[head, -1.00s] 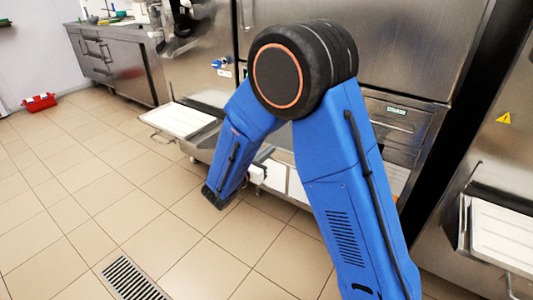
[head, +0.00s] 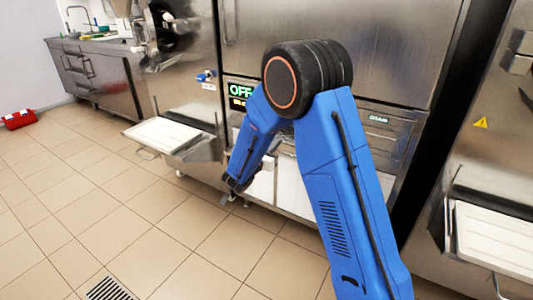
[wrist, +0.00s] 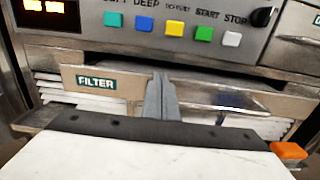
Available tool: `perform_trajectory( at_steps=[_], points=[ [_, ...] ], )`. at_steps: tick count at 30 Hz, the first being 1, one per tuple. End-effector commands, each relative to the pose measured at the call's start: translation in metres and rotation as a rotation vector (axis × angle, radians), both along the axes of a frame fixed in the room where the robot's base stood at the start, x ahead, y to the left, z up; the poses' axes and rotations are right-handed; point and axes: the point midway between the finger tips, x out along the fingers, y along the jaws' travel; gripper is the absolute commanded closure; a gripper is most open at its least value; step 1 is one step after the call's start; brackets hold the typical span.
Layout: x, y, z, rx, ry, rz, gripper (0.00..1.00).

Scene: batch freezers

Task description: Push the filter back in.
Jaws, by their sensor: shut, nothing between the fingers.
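The filter (wrist: 125,90) is a beige drawer-like front with a green FILTER label and a metal handle on its right. It shows in the wrist view below the control panel, with a dark gap along its top edge. My gripper (wrist: 160,80) is shut and empty. Its fingertips overlap the middle of the filter front, left of the handle; whether they touch it I cannot tell. In the head view my gripper (head: 235,184) is low at the machine's front, and I cannot make out the filter there, as my arm covers part of the front.
A control panel (wrist: 180,30) with coloured buttons and a knob is just above the filter. An orange block (wrist: 288,150) is at the right. In the head view, a white tray (head: 162,134) juts out at left and another (head: 495,238) at right.

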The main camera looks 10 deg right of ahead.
Motion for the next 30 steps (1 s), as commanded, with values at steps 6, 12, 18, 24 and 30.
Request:
perform_trajectory(
  at_steps=[6, 12, 18, 24, 30],
  points=[
    [0.024, -0.022, 0.0, 0.0, 0.0, 0.0, 1.0],
    [0.031, -0.029, 0.0, 0.0, 0.0, 0.0, 1.0],
    [0.032, -0.03, 0.0, 0.0, 0.0, 0.0, 1.0],
    [0.031, -0.029, 0.0, 0.0, 0.0, 0.0, 1.0],
    [0.029, -0.02, 0.0, 0.001, -0.001, 0.0, 1.0]
  ],
)
